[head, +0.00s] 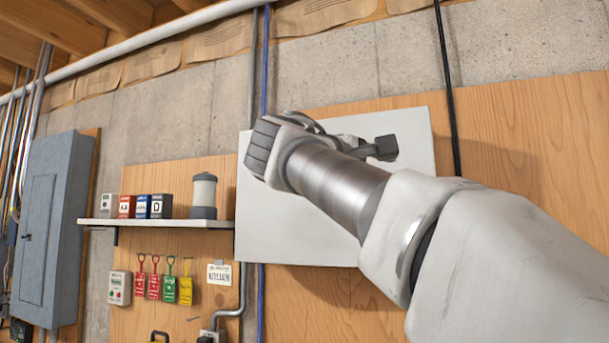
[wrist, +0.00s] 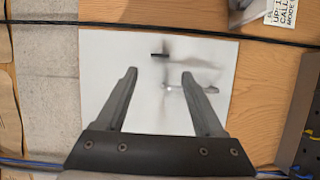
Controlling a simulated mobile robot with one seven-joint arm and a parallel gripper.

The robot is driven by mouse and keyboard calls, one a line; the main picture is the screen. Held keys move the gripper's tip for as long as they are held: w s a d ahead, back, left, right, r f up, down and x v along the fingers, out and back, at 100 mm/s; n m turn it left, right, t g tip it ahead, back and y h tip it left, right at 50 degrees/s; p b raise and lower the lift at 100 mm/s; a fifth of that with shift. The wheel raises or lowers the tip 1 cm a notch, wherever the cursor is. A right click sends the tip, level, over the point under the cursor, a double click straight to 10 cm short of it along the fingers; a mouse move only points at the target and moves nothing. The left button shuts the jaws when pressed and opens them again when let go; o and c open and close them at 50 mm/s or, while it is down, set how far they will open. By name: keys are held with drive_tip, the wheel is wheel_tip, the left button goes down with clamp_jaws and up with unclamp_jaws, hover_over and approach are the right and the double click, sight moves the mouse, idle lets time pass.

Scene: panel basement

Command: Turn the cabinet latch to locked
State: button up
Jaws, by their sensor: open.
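The cabinet front is a flat white panel (head: 415,130) on a plywood wall; it also fills the middle of the wrist view (wrist: 105,60). A small dark bar (wrist: 160,54), which looks like the latch handle, lies crosswise on the panel in the wrist view. My gripper (wrist: 159,72) is open and empty, its fingers spread on either side of the line to the bar. The bar appears just beyond the fingertips; I cannot tell the gap in depth. In the head view my arm covers much of the panel, and a dark block there may be a fingertip or the latch.
A black cable (head: 448,85) runs down the wall right of the panel and a blue cable (head: 264,60) runs behind its left side. A shelf (head: 160,223) with small boxes and a lantern (head: 203,195) stands left. A grey electrical box (head: 50,230) is at far left.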

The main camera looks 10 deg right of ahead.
drive_tip(key=v, duration=0.9)
drive_tip(key=shift+s+a, duration=0.1)
drive_tip(key=shift+a, duration=0.05)
wheel_tip(320, 180, down, 14)
drive_tip(key=s+d+g+y, duration=0.1)
drive_tip(key=d+y, duration=0.2)
drive_tip(key=y, duration=0.1)
drive_tip(key=s+f+m+g+y, duration=0.1)
drive_tip(key=s+f+m+y, duration=0.1)
drive_tip(key=f, duration=0.9)
drive_tip(key=s+a+f+m+g+y, duration=0.1)
drive_tip(key=s+f+m+g+y, duration=0.1)
drive_tip(key=s+f, duration=0.5)
drive_tip(key=s+a+f+m+g+y, duration=0.1)
drive_tip(key=s+f+m+y, duration=0.2)
drive_tip(key=f, duration=1.2)
drive_tip(key=s+y, duration=0.2)
drive_tip(key=y, duration=0.1)
drive_tip(key=shift+f, duration=0.3)
drive_tip(key=shift+s, duration=0.15)
